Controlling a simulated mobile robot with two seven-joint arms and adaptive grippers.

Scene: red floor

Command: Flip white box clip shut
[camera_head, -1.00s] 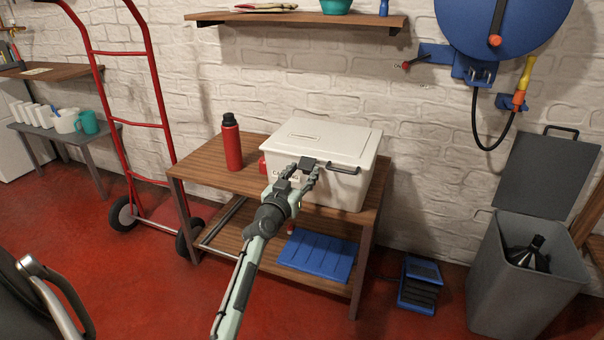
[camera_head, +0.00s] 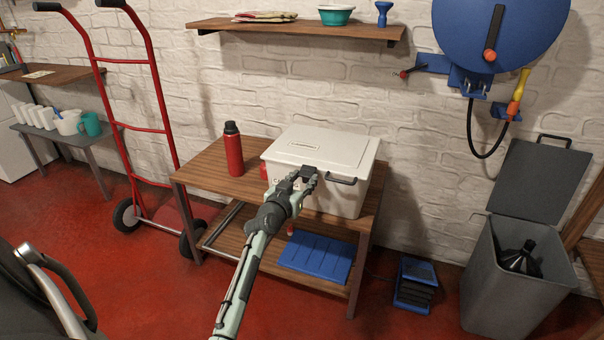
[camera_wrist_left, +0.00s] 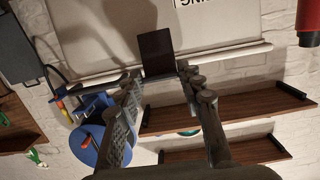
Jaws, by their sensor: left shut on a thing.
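The white box (camera_head: 350,202) stands on the wooden workbench with its white lid (camera_head: 322,148) on top. A dark clip (camera_head: 308,170) is at the lid's front edge. It also shows as a dark square plate in the left wrist view (camera_wrist_left: 156,52). My left gripper (camera_head: 303,180) is in front of the box, its fingers shut on the clip. In the left wrist view, the fingertips (camera_wrist_left: 163,76) meet the clip's end. Whether the clip is latched cannot be told. My right gripper is not in view.
A dark handle (camera_head: 342,181) sits on the box front, right of the clip. A red bottle (camera_head: 233,152) stands left of the box on the workbench (camera_head: 210,170). A wall shelf (camera_head: 300,27) hangs above.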

